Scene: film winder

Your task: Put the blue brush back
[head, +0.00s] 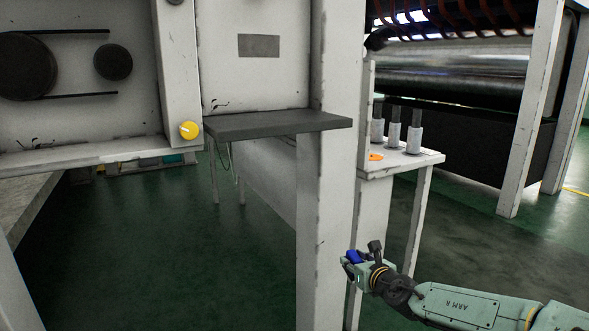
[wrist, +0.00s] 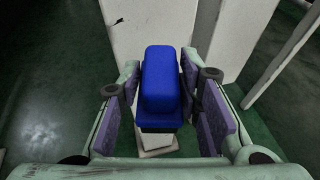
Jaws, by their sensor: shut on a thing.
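The blue brush (wrist: 161,80) is between the two fingers of my gripper (wrist: 163,92) in the wrist view. Its blue block points away from the palm, and a pale part shows below it. No bristles can be made out. In the head view my gripper (head: 358,267) is low at the right of centre, with a small piece of the blue brush (head: 353,257) showing at its tip. It is shut on the brush, in front of the white post and below the small white stand's top.
A white post (head: 333,200) rises close beside my gripper. A dark shelf (head: 275,123) juts out left of it. A white stand (head: 410,158) behind holds several grey cylinders (head: 394,133) and an orange item (head: 376,156). Green floor (head: 190,260) is clear at left.

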